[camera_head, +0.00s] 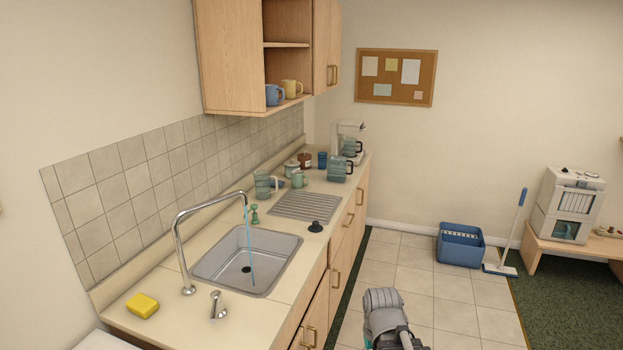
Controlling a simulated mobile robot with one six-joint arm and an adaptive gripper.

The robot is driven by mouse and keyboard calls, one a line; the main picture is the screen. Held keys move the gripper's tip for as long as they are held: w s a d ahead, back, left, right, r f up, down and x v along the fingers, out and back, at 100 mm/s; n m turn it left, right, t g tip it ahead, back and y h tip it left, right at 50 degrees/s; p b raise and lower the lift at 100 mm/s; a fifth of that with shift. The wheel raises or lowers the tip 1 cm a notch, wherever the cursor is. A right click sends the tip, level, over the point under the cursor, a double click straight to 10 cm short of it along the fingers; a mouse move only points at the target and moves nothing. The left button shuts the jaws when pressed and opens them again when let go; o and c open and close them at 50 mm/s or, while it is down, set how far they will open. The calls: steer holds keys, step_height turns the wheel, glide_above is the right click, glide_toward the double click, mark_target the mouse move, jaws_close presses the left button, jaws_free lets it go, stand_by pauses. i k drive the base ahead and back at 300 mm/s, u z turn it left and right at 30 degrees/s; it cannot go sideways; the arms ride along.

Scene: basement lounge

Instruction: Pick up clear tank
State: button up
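I cannot tell for sure which thing is the clear tank. A clear, bluish tank (573,230) shows in the lower part of the white machine (570,204) on the low wooden table at the right. On the counter, a clear jug with a handle (264,186) stands behind the sink. Grey links of my arm show at the bottom centre, apart from all of these. My gripper's fingers are not in view.
The counter (165,318) holds a sink (215,262) with running water, a yellow sponge (142,306), mugs and jars. A blue bin (460,246) and a broom (515,230) stand by the back wall.

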mark_target(337, 165)
steer(key=z, duration=0.15)
steer(key=i, duration=1.6)
steer(key=z, duration=0.5)
steer(key=i, duration=1.5)
steer(key=z, duration=0.25)
